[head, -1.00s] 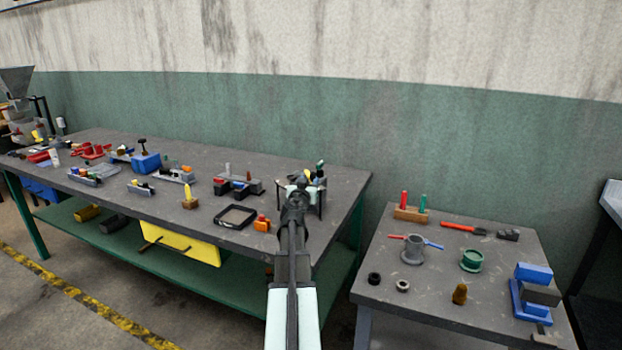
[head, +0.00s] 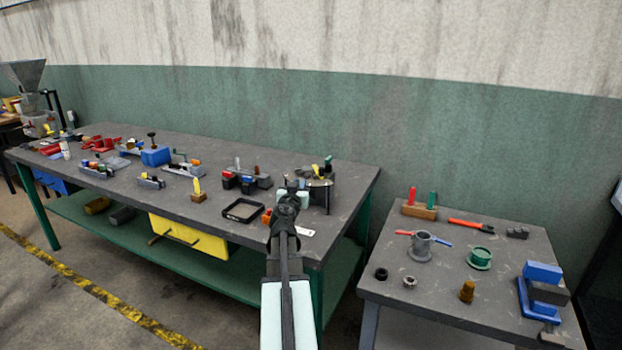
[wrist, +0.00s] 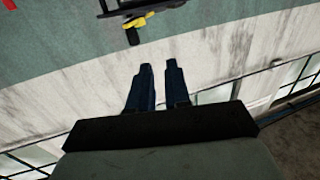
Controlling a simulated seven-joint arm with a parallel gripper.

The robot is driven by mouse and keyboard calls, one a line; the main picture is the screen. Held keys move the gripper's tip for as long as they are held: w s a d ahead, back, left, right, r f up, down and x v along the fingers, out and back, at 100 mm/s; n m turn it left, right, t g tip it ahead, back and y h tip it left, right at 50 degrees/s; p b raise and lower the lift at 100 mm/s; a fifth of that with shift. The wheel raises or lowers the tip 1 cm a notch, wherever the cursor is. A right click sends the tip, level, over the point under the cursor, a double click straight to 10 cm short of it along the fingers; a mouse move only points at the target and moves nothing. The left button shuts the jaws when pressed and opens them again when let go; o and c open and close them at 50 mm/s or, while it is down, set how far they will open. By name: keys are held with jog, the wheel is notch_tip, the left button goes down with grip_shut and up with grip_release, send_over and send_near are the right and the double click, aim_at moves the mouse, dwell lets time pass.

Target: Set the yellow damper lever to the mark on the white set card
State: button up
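A small yellow lever (head: 316,169) shows on a dark round-topped stand (head: 322,184) at the right end of the long bench. In the wrist view a yellow lever (wrist: 139,20) with a dark end is at the top, beyond my fingertips. A small white card (head: 306,232) lies on the bench in front of the stand, partly behind my arm; its mark is too small to read. My gripper is mostly hidden by my arm in the head view. In the wrist view my gripper (wrist: 158,66) has two dark blue fingers with a narrow empty gap, apart from the lever.
A separate table (head: 450,265) at the right holds a grey cup, a green spool and blue blocks. A gap separates the two tables.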

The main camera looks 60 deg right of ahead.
jog(key=w+a, duration=0.1)
jog(key=w, duration=0.3)
jog(key=w+a+n+t, duration=0.1)
jog(key=w, duration=0.3)
jog(key=w+a+t, duration=0.1)
jog(key=w, duration=0.2)
jog(key=shift+w+f+n+y, duration=0.25)
jog(key=shift+w+n+y, duration=0.15)
grip_shut()
jog(key=w+n, duration=0.1)
jog(key=w, duration=0.3)
jog(key=s+d+n+g, duration=0.3)
jog(key=s+d, duration=0.1)
jog(key=s+d+n+g, duration=0.3)
jog(key=s+d+g, duration=0.1)
jog(key=d, duration=0.1)
jog(key=s+d+n+g, duration=0.3)
jog(key=s+d+g, duration=0.1)
jog(key=shift+s+d+h, duration=0.35)
jog(key=shift+d+h, duration=0.05)
jog(key=shift+s+d, duration=0.5)
jog(key=shift+s, duration=0.35)
